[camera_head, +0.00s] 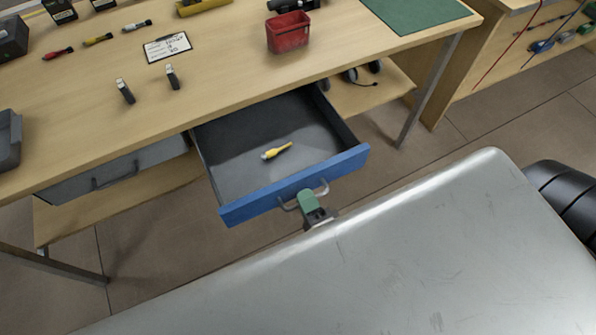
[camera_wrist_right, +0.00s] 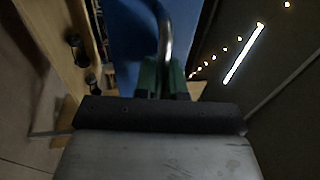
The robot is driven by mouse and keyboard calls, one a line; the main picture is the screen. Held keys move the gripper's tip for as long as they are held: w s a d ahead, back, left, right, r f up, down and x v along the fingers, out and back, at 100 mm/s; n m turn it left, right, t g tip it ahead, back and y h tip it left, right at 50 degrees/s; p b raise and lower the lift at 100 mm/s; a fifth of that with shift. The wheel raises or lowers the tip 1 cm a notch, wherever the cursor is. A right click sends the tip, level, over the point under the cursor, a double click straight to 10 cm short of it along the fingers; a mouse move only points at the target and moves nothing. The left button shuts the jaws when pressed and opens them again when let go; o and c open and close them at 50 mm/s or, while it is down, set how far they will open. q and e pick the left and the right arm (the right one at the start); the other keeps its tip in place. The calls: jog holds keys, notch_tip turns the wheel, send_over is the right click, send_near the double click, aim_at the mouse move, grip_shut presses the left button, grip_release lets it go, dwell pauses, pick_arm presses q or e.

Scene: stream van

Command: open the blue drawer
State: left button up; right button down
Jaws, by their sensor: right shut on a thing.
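The blue drawer (camera_head: 293,186) under the wooden workbench is pulled well out in the head view. Its dark interior shows, with a yellow screwdriver-like tool (camera_head: 277,151) lying inside. My right gripper (camera_head: 309,199), with green fingers, is shut on the drawer's grey metal handle (camera_head: 322,187) at the middle of the blue front. In the right wrist view the handle (camera_wrist_right: 166,40) runs down between the green fingers (camera_wrist_right: 161,78), with the blue front (camera_wrist_right: 135,35) behind it. My grey arm hides the floor below the drawer. My left gripper is not in view.
A closed grey drawer (camera_head: 117,173) is left of the blue one. On the bench top (camera_head: 225,75) are a red bin (camera_head: 288,33), a label card (camera_head: 167,46), two small dark items and several small tools. A steel bench leg (camera_head: 428,90) stands at the right.

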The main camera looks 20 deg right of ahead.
jog(key=shift+s, duration=0.55)
jog(key=c, duration=1.2)
grip_release()
jog(key=shift+c, duration=0.2)
jog(key=s+f+b, duration=0.1)
jog(key=s+f, duration=0.1)
jog(key=s, duration=0.8)
jog(key=shift+s+d+b, duration=0.2)
jog(key=shift+s+b, duration=0.1)
